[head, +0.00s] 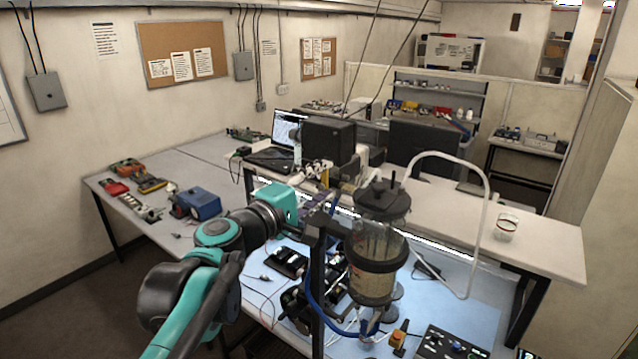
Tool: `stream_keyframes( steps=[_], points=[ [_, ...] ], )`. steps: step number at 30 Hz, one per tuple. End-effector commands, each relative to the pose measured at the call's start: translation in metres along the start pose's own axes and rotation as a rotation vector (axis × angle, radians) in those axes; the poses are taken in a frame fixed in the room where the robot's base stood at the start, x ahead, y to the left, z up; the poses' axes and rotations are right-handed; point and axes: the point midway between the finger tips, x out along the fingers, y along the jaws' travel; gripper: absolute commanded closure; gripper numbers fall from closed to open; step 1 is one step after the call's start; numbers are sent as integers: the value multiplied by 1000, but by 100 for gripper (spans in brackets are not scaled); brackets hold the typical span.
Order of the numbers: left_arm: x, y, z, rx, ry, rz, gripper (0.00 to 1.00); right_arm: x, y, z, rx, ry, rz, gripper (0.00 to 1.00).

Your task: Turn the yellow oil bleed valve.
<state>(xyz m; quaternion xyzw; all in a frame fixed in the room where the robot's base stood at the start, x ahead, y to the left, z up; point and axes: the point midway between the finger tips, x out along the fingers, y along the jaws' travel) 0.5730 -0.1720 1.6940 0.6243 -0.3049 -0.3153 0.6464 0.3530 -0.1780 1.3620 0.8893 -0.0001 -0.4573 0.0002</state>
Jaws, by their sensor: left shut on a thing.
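A clear cylinder (376,245) with a black cap and black bands stands upright at the workbench, right of the middle. A small yellow piece (325,177), which looks like the yellow oil bleed valve, shows just left of the cylinder's top. My left gripper (322,202) reaches in from the left on its teal and black arm. It is shut at this yellow piece, beside the black frame (317,265). The exact contact is small and partly hidden. My right gripper is not in view.
A blue hose (312,292) hangs by the frame, and a white hose (487,215) arches at the right. An orange-yellow fitting (397,338) and a black control panel (452,343) sit on the blue mat (488,318). A glass jar (506,228) stands on the table behind.

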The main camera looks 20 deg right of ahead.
Motion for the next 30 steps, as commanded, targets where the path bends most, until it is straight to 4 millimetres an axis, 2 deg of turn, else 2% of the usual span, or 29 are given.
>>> stream_keyframes(
  steps=[19, 20, 21, 22, 30],
  points=[
    [0, 0, 1, 52, -1, 0, 83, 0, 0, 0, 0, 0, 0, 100],
    [0, 0, 1, 52, -1, 0, 49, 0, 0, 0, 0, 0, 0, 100],
    [0, -1, 1, 52, -1, 0, 38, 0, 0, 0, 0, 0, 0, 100],
    [0, -1, 1, 51, -1, 0, 33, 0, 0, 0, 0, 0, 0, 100],
    [0, 0, 1, 50, 0, 0, 33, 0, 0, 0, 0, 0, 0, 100]
  ],
)
